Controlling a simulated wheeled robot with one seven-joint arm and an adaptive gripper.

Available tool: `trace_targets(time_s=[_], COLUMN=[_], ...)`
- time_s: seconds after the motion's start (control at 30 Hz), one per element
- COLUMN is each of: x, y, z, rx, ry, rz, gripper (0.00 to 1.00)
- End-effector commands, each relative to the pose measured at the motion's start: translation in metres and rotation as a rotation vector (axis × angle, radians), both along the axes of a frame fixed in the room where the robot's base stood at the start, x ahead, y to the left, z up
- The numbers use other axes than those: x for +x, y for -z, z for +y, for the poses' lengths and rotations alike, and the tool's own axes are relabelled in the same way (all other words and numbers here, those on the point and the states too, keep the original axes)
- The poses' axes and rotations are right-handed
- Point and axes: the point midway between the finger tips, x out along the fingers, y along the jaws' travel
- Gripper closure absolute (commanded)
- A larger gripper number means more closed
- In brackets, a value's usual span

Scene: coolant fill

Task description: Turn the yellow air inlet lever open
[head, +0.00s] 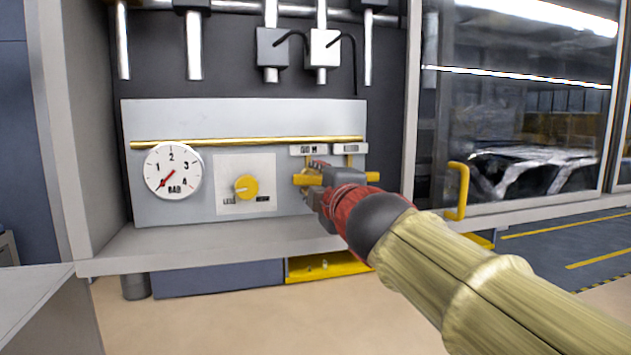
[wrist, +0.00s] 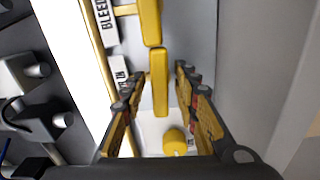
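The yellow air inlet lever (wrist: 159,82) lies parallel to the panel, its label partly readable as ending in "IN". In the head view its left end (head: 306,180) sticks out left of my gripper and points sideways. My gripper (wrist: 155,88) is open, with one finger on each side of this lever in the wrist view. A gap shows between the lever and each finger, and I see no contact. In the head view my gripper (head: 317,184) is at the panel's right part and hides most of the lever.
A second yellow lever (wrist: 150,22), labelled BLEED, sits close beyond the air inlet lever. A yellow knob (head: 246,188) and a round gauge (head: 173,171) are to the left on the grey panel (head: 240,120). A yellow door handle (head: 457,191) stands out on the right.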

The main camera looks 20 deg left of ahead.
Motion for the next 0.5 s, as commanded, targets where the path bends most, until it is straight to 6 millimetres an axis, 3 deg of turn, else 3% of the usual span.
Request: trace_targets(time_s=[0.5], x=[0.0001], y=[0.0009], z=[0.0], rx=[-0.001], ry=[0.0], rz=[0.001], gripper=[1.0])
